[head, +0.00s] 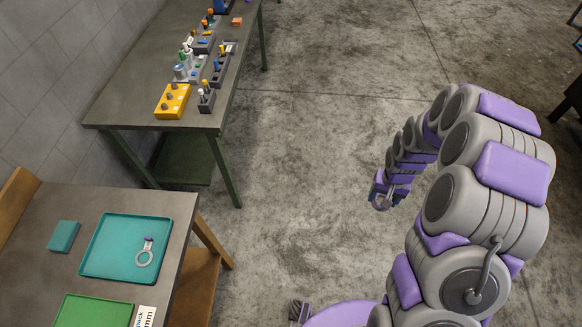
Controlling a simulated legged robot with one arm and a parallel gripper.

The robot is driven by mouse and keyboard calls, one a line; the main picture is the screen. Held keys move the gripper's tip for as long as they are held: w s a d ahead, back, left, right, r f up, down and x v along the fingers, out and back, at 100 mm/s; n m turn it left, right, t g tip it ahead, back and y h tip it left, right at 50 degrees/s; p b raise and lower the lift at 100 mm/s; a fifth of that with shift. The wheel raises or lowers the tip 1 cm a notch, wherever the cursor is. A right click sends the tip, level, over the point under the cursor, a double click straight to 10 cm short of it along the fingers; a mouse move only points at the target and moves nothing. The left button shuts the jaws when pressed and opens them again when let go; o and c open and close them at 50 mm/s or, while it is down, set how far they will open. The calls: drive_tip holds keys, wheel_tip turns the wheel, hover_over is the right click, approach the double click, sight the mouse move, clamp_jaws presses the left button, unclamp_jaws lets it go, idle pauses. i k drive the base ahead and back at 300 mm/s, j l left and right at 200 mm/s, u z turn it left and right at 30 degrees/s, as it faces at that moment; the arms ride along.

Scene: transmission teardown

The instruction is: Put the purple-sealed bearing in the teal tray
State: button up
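The teal tray (108,245) lies on the near-left table. I cannot tell whether this is the purple-sealed bearing. My gripper (381,203) hangs over the open floor, well to the right of both tables and apart from the tray. A small pale rounded shape shows at its tip, but it is too small to tell whether it is a held part or the fingers.
The near table (70,203) also holds a small teal block (63,236), a green tray (92,312) and a white printed label (144,317). The far table (122,113) carries a yellow block (172,101) and several small parts in holders. Concrete floor (290,150) between is clear.

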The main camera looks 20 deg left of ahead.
sight(121, 231)
drive_tip(key=i+u, duration=0.15)
drive_tip(key=u, duration=0.3)
drive_tip(key=i+u, duration=0.15)
drive_tip(key=u, duration=0.25)
drive_tip(key=i+l+u, duration=0.15)
drive_tip(key=u, duration=1.95)
drive_tip(key=i+j+u, duration=0.1)
drive_tip(key=i+u, duration=0.3)
drive_tip(key=i, duration=0.05)
